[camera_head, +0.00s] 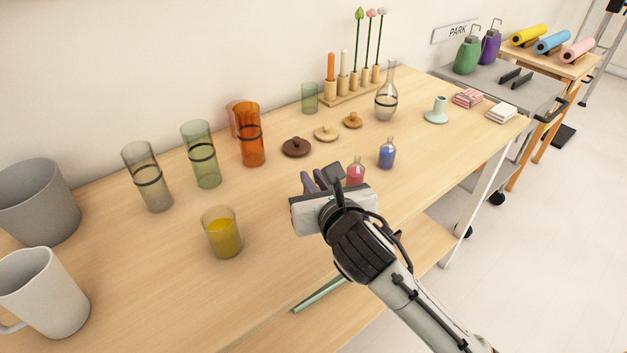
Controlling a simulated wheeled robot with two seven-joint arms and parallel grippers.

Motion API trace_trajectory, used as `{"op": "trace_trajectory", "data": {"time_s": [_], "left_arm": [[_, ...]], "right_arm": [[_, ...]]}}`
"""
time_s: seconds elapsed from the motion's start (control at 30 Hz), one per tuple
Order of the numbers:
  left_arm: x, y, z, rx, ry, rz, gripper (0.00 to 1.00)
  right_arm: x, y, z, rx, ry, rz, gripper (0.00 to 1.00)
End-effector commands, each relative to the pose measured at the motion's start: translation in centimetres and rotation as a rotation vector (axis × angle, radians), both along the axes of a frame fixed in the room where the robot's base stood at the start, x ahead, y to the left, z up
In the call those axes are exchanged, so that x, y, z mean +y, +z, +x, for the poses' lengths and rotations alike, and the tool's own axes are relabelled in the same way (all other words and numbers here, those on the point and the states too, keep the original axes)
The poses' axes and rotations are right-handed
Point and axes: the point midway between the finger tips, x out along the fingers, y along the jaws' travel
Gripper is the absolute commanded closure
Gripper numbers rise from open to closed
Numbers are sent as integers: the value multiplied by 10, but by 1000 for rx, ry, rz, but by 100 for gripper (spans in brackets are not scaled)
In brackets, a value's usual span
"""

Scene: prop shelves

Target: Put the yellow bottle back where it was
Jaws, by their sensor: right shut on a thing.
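My right gripper (320,178) is shut above the front half of the wooden table, left of the pink bottle (355,172). No yellow bottle shows in the head view. A blue bottle (387,154) stands upright behind and to the right of the pink one. A glass holding yellow contents (223,236) stands left of my right gripper, apart from it. My left gripper is not in view.
Smoky, green and orange glasses (250,140) stand behind on the table (285,240). Round lids (297,147), a clear decanter (386,100) and a candle rack (345,92) are farther back. A grey mug (45,290) and pot (38,200) stand at left. The table's front edge is close.

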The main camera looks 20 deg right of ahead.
Motion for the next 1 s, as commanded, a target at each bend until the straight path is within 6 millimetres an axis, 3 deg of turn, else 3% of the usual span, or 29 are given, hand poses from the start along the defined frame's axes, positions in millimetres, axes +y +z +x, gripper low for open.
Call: {"op": "trace_trajectory", "data": {"time_s": [0.23,0.27,0.37,0.73,1.0], "left_arm": [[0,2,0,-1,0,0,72],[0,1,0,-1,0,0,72],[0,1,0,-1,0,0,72],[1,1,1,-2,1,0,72],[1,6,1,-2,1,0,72]], "right_arm": [[0,-2,0,0,0,-1,100],[0,-3,0,0,0,0,84],[0,-3,0,0,1,0,70],[0,3,-2,-2,2,1,70],[3,19,-50,0,3,-1,70]]}}
